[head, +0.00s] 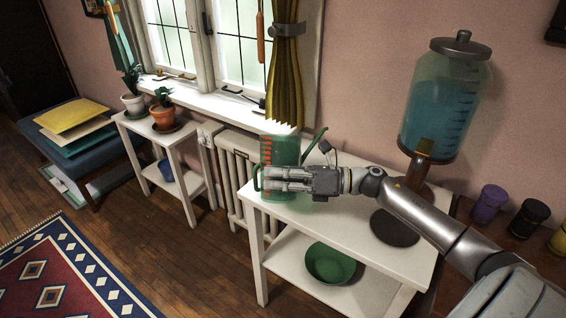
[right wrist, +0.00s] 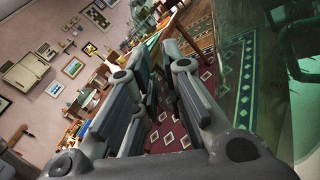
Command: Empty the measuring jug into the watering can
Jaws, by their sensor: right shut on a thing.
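A see-through green jug (head: 267,152) with orange marks, the measuring jug, is at the left end of the white table in the head view. A large green see-through wall, seemingly the jug, fills the right of the right wrist view (right wrist: 285,50). My right gripper (head: 268,180) is shut in front of it, its fingers by a green loop handle at the left; the exact contact is hidden. A thin green spout (head: 316,140) rises behind my gripper, apparently the watering can's. The can's body is mostly hidden, and I cannot tell it from the jug. My left gripper is out of view.
A dispenser of blue liquid (head: 440,110) stands on the right of the white table (head: 345,228). A green bowl (head: 330,263) is on its lower shelf. Purple, black and yellow jars stand farther right. A radiator (head: 236,180) and potted plants are left.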

